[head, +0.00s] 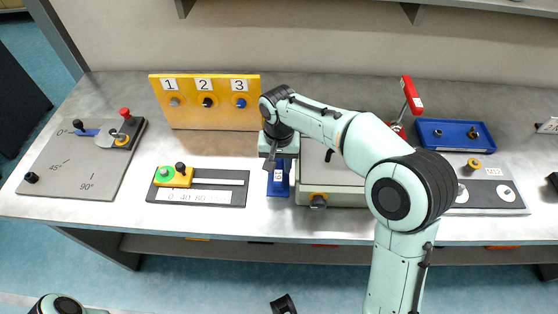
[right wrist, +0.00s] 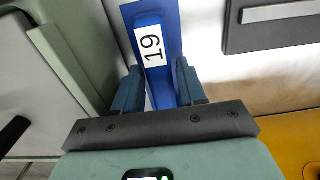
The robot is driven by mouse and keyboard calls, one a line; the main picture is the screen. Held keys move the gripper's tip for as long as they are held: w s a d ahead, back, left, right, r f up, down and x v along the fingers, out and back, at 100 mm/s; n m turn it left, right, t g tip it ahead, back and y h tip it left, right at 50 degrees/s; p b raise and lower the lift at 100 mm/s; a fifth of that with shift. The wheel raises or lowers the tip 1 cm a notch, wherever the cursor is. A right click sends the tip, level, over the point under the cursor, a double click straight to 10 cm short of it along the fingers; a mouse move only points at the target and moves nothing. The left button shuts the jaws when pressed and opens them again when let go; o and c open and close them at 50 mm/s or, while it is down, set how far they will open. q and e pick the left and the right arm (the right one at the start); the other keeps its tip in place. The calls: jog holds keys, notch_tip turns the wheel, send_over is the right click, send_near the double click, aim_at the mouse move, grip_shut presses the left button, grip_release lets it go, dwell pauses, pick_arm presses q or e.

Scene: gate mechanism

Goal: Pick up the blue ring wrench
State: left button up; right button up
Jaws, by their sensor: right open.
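The blue ring wrench (head: 278,184) stands on the table just left of the grey-green box, with a white label on it. In the right wrist view its blue handle (right wrist: 154,60) carries the label "19", with a wider blue plate behind it. My right gripper (head: 275,163) is over the wrench. In the right wrist view my right gripper (right wrist: 158,82) is open, one finger on each side of the handle; whether they touch it I cannot tell. My arm and gripper hide the wrench's upper part in the head view.
The grey-green box (head: 330,195) stands close on the right. A slider panel (head: 225,195) lies to the left, a yellow board (head: 205,122) numbered 1 to 3 behind. An angle plate (head: 75,165) is at far left, a blue tray (head: 455,134) at right.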

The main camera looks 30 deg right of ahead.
jog(key=shift+f, duration=0.3)
jog(key=c, duration=0.7)
grip_shut()
jog(key=shift+r, duration=0.15)
